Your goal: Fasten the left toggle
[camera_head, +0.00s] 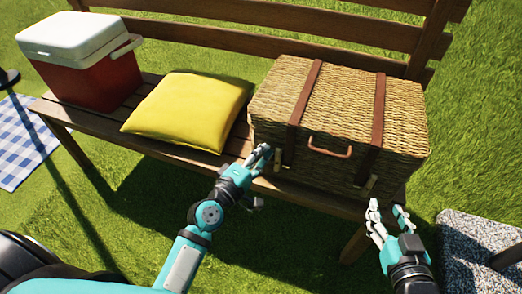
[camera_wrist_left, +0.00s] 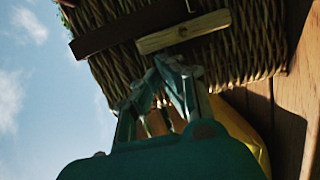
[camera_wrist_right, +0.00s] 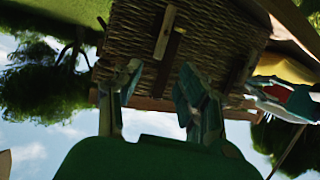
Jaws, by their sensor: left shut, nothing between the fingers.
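A wicker hamper (camera_head: 340,105) sits closed on the bench, with two brown leather straps over its lid. The left strap (camera_head: 304,95) comes down the front to the left toggle (camera_head: 278,158), a pale wooden bar. My left gripper (camera_head: 262,153) is shut and empty, just left of the toggle; contact is unclear. My right gripper (camera_head: 388,212) is open and empty, below the right toggle (camera_head: 369,186).
A yellow cushion (camera_head: 190,110) lies left of the hamper on the wooden bench (camera_head: 155,148). A red cooler with a white lid (camera_head: 85,60) stands at the bench's left end. A handle (camera_head: 330,148) sticks out between the straps. A speckled stone block (camera_head: 480,245) stands at right.

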